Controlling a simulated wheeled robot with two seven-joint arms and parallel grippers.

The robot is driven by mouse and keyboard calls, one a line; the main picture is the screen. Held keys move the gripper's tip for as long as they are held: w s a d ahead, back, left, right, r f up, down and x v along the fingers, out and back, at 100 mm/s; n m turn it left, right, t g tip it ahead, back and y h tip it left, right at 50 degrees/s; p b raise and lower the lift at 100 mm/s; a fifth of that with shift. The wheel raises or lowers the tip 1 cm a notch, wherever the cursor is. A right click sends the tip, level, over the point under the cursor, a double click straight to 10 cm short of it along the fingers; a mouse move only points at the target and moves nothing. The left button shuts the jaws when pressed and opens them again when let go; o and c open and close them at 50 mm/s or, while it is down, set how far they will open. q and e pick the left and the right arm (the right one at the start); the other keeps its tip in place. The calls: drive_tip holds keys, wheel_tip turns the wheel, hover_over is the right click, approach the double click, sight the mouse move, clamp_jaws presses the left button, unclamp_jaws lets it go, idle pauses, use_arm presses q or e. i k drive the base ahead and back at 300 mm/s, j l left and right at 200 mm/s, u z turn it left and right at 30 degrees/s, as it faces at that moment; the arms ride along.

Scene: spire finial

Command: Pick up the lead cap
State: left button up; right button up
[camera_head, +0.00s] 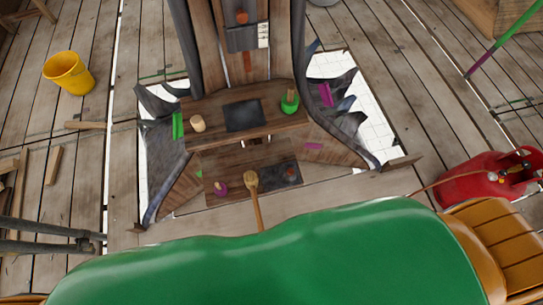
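I cannot tell for certain which thing is the lead cap. A dark grey square piece (244,115) lies flat on the upper wooden ledge (212,139) in the middle of the view. A second dark grey sheet (282,177) lies on the lower wooden step (229,161), with a small reddish item (292,174) on it. Neither of my grippers is in view.
A wooden mallet (252,182) lies on the lower step, its handle toward me. A green pot (290,103) and pale wooden piece (198,123) stand on the ledge. Torn grey sheets (163,142) flank it.

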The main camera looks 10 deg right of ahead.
sight(290, 176)
drive_tip(key=i+l+u, duration=0.15)
drive_tip(key=l+u, duration=0.15)
drive_tip(key=l, duration=0.2)
drive_tip(key=i+l+u, duration=0.1)
drive_tip(key=l+u, duration=0.2)
drive_tip(key=l, duration=0.2)
drive_tip(key=i+l+u, duration=0.1)
drive_tip(key=l+u, duration=0.2)
drive_tip(key=l, duration=0.25)
drive_tip(key=l+u, duration=0.15)
drive_tip(key=l, duration=0.15)
drive_tip(key=k+l+u, duration=0.15)
drive_tip(key=l, duration=0.15)
drive_tip(key=k+l+u, duration=0.15)
drive_tip(key=i+l, duration=0.05)
drive_tip(key=l, duration=0.1)
